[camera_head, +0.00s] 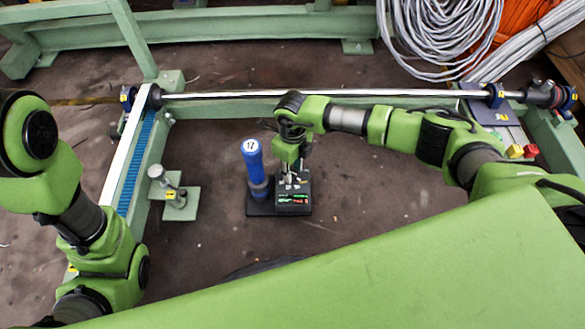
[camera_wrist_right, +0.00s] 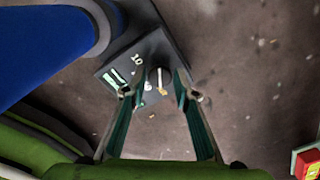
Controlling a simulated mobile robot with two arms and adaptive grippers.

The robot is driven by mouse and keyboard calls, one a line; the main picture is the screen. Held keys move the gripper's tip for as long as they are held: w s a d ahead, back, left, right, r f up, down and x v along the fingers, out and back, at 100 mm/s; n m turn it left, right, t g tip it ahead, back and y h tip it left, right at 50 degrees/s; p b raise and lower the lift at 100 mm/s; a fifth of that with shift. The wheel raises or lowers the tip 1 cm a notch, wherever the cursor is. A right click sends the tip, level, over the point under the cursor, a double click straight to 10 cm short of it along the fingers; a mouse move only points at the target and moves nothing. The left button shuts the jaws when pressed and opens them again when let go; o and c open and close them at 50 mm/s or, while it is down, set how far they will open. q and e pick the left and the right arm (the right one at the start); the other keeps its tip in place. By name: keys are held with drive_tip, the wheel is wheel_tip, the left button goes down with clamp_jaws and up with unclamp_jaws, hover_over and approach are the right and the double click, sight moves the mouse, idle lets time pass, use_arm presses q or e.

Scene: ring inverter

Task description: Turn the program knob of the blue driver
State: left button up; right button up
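The blue driver (camera_head: 255,165) stands upright on a dark base plate (camera_head: 259,208), its top marked with a number. A black box with a small lit display (camera_head: 293,201) sits beside it on the plate. My right gripper (camera_head: 289,178) points down over this box. In the right wrist view, the blue driver (camera_wrist_right: 40,45) fills the upper left. The pale program knob (camera_wrist_right: 160,78) shows between the two fingertips of my right gripper (camera_wrist_right: 158,91), which are apart on either side of it. Contact with the knob cannot be told. My left arm shows, but its gripper does not.
A small green stand (camera_head: 176,200) is left of the driver. A green frame (camera_head: 140,160) with a blue strip runs along the left, and a long metal rod (camera_head: 330,94) crosses behind. Coiled cables (camera_head: 440,35) lie at upper right.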

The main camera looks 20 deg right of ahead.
sight(293, 172)
drive_tip(key=shift+o, duration=0.6)
drive_tip(key=shift+r, duration=0.15)
wheel_tip(293, 172, up, 12)
idle(0.4)
